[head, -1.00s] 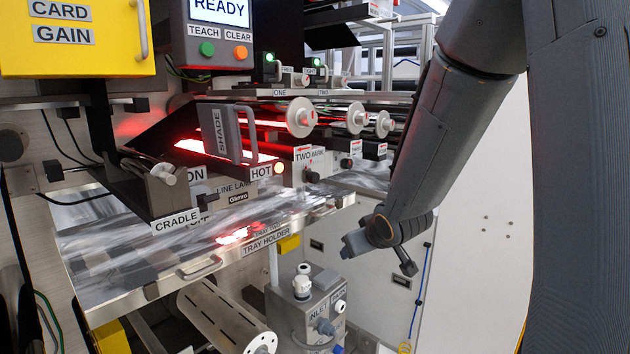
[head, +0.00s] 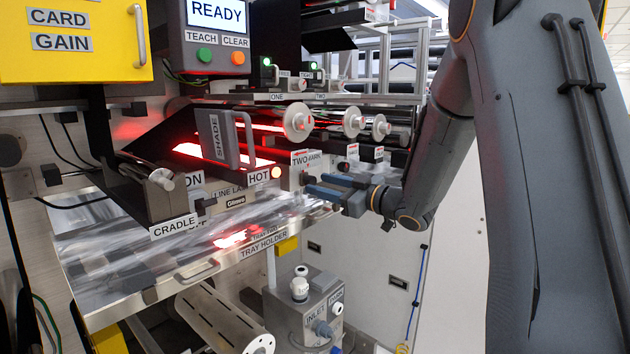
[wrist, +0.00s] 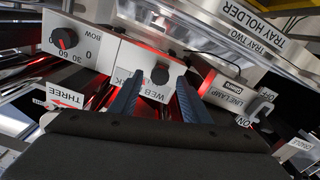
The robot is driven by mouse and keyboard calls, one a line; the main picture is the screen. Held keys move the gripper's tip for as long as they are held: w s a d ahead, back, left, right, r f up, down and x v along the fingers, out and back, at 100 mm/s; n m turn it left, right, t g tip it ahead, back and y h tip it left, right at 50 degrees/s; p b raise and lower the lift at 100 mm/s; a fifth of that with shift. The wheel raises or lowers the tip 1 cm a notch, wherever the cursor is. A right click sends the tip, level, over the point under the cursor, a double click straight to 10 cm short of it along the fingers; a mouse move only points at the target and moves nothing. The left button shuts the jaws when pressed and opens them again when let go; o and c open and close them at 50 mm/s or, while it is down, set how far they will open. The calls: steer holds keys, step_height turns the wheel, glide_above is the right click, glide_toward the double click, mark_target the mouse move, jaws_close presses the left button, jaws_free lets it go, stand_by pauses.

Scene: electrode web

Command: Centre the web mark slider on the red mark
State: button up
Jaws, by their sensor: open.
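In the wrist view a pale panel lettered WEB, its other word partly covered, carries a dark round knob (wrist: 160,74), which looks like the web mark slider. In the head view the front panel (head: 305,158) sits right of the HOT label, with the dark knob at its lower edge near my fingertips. My gripper (head: 312,186) is open, its blue fingers pointing left at this panel. In the wrist view my gripper (wrist: 160,82) has one finger on each side of the knob; contact cannot be told. I cannot make out the red mark beside the knob.
A BOW dial (wrist: 64,38) stands beside the panel, with a THREE label (wrist: 66,97) below. The line lamp switch panel (wrist: 230,93) is on the other side. The shiny tray (head: 150,255) lies below left in the head view. Rollers (head: 298,120) sit above my gripper.

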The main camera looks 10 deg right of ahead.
mark_target(314, 182)
steer(key=shift+p+x, duration=0.35)
steer(key=shift+x, duration=1.3)
jaws_close()
